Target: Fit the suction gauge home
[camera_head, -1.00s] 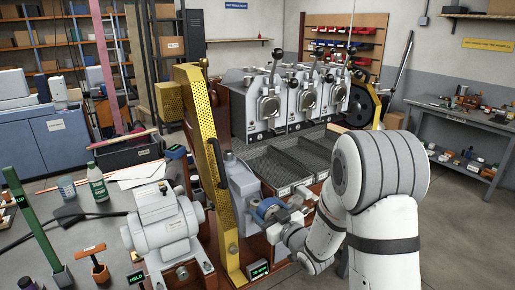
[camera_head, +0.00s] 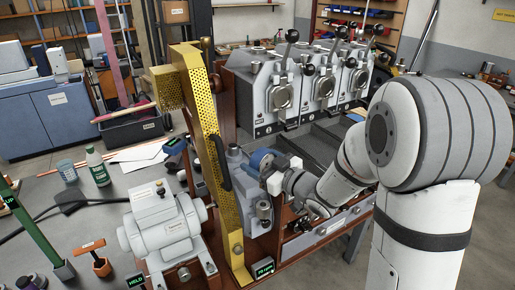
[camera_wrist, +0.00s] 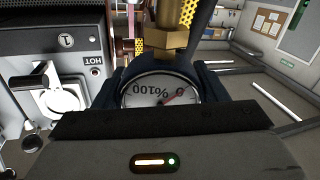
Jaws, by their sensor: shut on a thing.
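The suction gauge (camera_head: 262,160) is a round blue-cased dial. In the wrist view its white face (camera_wrist: 158,92) reads upside down, with "100%" and a red needle near 0. A brass hex fitting (camera_wrist: 170,40) stands above the face. My gripper (camera_head: 275,176) is shut on the gauge and holds it beside the grey cast housing (camera_head: 238,165), right of the yellow perforated guard (camera_head: 212,160). A grey cylindrical fitting (camera_head: 264,214) sits just below. I cannot tell whether the gauge touches the housing, and its seat is not clearly visible.
A row of grey roaster units (camera_head: 265,95) with levers stands behind. A grey motor (camera_head: 165,225) stands left of the guard. A green bottle (camera_head: 97,168) and blue cup (camera_head: 67,171) are on the bench. A dark tray (camera_head: 310,142) lies behind my forearm.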

